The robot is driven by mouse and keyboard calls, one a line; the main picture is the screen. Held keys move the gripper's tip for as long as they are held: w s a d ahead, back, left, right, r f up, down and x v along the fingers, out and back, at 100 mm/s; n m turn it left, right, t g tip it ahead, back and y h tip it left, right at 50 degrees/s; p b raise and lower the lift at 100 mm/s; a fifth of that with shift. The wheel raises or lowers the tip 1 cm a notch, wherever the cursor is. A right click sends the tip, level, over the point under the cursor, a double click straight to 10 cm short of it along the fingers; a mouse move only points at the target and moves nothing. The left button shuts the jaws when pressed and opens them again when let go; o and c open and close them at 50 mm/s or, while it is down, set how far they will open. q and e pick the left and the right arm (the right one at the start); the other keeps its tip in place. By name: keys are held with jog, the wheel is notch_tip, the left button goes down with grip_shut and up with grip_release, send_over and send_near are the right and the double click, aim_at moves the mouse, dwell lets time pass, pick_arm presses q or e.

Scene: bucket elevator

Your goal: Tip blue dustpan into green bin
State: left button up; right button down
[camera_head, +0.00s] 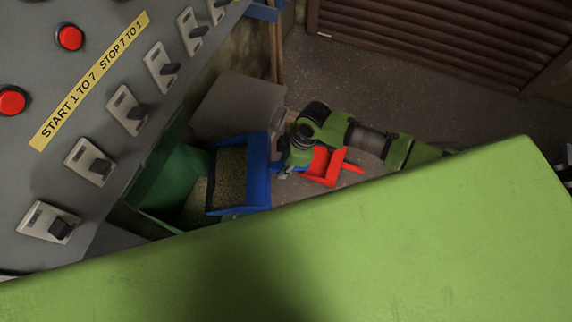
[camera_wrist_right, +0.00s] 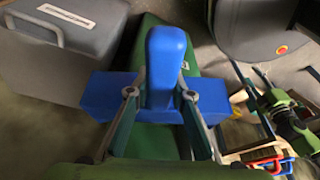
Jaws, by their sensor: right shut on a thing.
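The blue dustpan (camera_head: 258,170) is in the head view, with its open side to the left, over the green bin (camera_head: 180,170). Speckled, grain-like material shows within the dustpan's outline, and similar material shows in the bin just left of it. I cannot tell how steeply the dustpan is tilted. My right gripper (camera_head: 287,156) is at the dustpan's right side. In the right wrist view, the right gripper's fingers (camera_wrist_right: 160,95) close on either side of the blue handle (camera_wrist_right: 167,65). The green bin (camera_wrist_right: 155,140) shows beneath the dustpan there. My left gripper is not seen.
A red dustpan (camera_head: 322,166) lies on the floor near my right arm. A grey control panel (camera_head: 105,75) with switches and red buttons stands beside the bin. A grey box (camera_head: 235,105) is behind the bin. A slatted wooden panel (camera_head: 440,35) is at the back. Open floor lies before it.

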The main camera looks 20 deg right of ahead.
aim_at(274, 164)
jog(key=shift+w+a+r+p, duration=0.2)
jog(key=shift+r+p, duration=0.1)
jog(key=shift+r, duration=0.35)
jog(key=shift+w+a+r+h+p, duration=0.1)
jog(key=shift+a+r+h+p, duration=0.35)
jog(key=shift+r, duration=0.3)
jog(key=shift+w+a+r+h+p, duration=0.1)
jog(key=shift+a+r+h+p, duration=0.2)
jog(key=shift+a+r+h, duration=0.35)
jog(key=r+p, duration=0.1)
jog(key=a+r+p, duration=0.1)
jog(key=a+r+g+h+p, duration=0.1)
jog(key=shift+w, duration=0.3)
jog(key=shift+w+a+r+h+p, duration=0.2)
jog(key=shift+a+r+h+p, duration=0.25)
jog(key=shift+a+r, duration=0.2)
jog(key=shift+w+a+r+h, duration=0.1)
jog(key=shift+a+r+h, duration=0.45)
jog(key=shift+r, duration=0.1)
